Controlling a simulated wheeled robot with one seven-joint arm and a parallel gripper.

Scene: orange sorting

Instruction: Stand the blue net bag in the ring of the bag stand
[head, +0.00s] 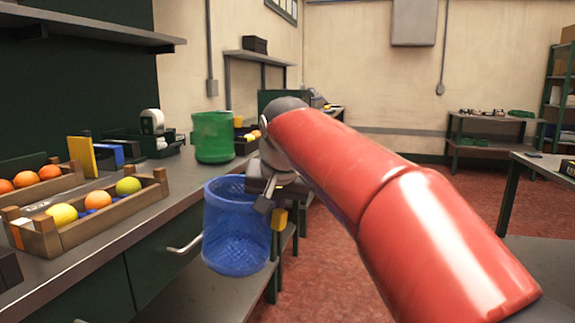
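The blue net bag (236,232) hangs upright and open-topped in front of the counter's edge, in the middle of the head view. My gripper (268,208) is at the right side of its rim. A grey finger overlaps the bag's upper right wall, and a yellow part shows just right of it. The gripper appears shut on the rim, with the bag hanging clear of the counter top; the exact grip is small and partly hidden. I cannot make out the bag stand or its ring in this view.
A green container (213,138) stands on the long counter (127,225) at left. Nearer are wooden crates of oranges and yellow and green fruit (78,236). A drawer handle (184,244) sticks out below. Red floor is open at right, before a back table (490,123).

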